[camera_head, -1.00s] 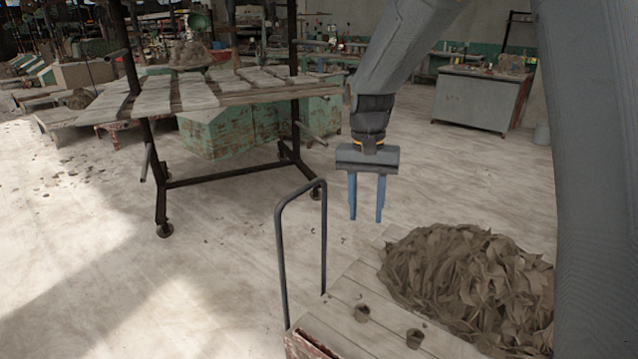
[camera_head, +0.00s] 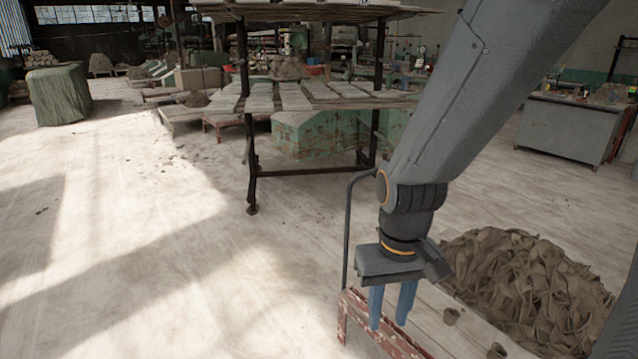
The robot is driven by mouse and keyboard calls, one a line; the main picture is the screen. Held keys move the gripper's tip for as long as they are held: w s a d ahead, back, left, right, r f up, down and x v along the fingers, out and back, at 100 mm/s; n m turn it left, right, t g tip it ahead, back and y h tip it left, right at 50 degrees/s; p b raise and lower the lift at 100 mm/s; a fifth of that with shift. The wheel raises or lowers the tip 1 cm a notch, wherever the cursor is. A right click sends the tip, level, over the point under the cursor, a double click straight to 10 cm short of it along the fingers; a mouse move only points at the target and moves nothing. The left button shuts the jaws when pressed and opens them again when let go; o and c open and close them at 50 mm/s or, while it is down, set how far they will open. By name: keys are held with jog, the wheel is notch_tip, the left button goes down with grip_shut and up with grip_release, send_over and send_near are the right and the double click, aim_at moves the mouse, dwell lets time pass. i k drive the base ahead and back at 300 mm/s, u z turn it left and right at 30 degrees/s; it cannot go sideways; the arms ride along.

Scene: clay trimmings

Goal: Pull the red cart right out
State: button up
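A low cart with a pale plank deck and a worn red edge (camera_head: 352,308) stands at the bottom right. I see nothing between the fingers. I cannot tell whether they touch the cart.
A dark-framed rack (camera_head: 249,150) with plank shelves stands behind the cart, with a rusty green cabinet (camera_head: 305,138) behind it. A grey cabinet (camera_head: 565,128) is at the right. A covered green block (camera_head: 58,95) stands far left. The floor at left is clear.

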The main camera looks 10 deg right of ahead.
aim_at(516, 290)
jog(key=u, duration=0.8)
jog(key=i, duration=0.95)
jog(key=z, duration=0.9)
jog(key=i, duration=0.7)
jog(key=z, duration=0.8)
